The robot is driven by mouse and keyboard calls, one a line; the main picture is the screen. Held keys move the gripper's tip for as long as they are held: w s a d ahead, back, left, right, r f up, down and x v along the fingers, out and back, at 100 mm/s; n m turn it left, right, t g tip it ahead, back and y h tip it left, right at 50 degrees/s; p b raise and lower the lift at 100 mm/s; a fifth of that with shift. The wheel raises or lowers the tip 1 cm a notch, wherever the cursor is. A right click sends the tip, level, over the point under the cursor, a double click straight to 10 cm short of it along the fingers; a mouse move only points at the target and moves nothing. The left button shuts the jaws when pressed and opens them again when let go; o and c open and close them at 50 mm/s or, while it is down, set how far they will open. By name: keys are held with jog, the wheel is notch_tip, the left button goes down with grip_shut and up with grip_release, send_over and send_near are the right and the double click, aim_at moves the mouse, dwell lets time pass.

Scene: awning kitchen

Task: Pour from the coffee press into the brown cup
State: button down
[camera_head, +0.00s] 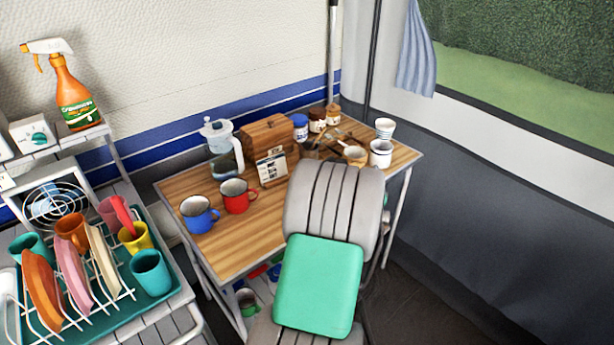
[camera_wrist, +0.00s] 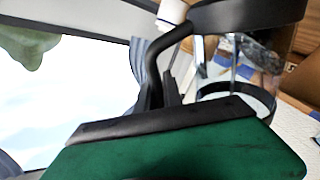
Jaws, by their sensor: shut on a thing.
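The coffee press shows close up in the wrist view, with a clear glass body (camera_wrist: 236,62), dark bands and a dark curved handle. It looks strongly tilted there. My gripper (camera_wrist: 165,100) is shut on its handle side; the exact contact is hard to make out. In the head view my arm hides the gripper and most or all of the press. A tan-brown cup (camera_head: 355,155) stands near the table's right end, just beyond my arm and partly covered by it. I cannot see what is inside it.
The wooden table (camera_head: 245,240) holds a blue mug (camera_head: 199,214), a red mug (camera_head: 237,196), a clear pitcher (camera_head: 222,150), a wooden box (camera_head: 268,142), several jars and white cups (camera_head: 381,153). A dish rack (camera_head: 105,290) stands left. The table's front left is clear.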

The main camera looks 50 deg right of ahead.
aim_at(341, 160)
jog(key=r+n+p, duration=0.1)
jog(key=w+r+n, duration=0.1)
jog(key=w+r+p, duration=0.1)
jog(key=r, duration=0.1)
jog(key=shift+w+a+n+p, duration=0.25)
jog(key=shift+a+n+p, duration=0.05)
jog(key=shift+a+n, duration=0.1)
jog(key=w+r+n+p, duration=0.1)
jog(key=n, duration=0.1)
jog(key=shift+w+a+r+n+p, duration=0.1)
jog(key=shift+a+r+n+p, duration=0.05)
jog(key=shift+n+p, duration=0.2)
jog(key=shift+w+a+r+n, duration=0.1)
jog(key=shift+w+r+n, duration=0.05)
jog(key=shift+w+n, duration=0.2)
jog(key=shift+w+a+r+n+p, duration=0.1)
jog(key=shift+w+r+n+p, duration=0.25)
jog(key=shift+n+p, duration=0.2)
jog(key=shift+w+a+r+n+p, duration=0.1)
jog(key=shift+w+r+n+p, duration=0.2)
jog(key=shift+r+n+p, duration=0.15)
jog(key=shift+w+a+r+n, duration=0.15)
jog(key=shift+w+n, duration=0.05)
jog(key=shift+w, duration=0.15)
jog(key=shift+w+a+r+n, duration=0.1)
jog(key=shift+w+n, duration=0.1)
jog(key=shift+w, duration=0.15)
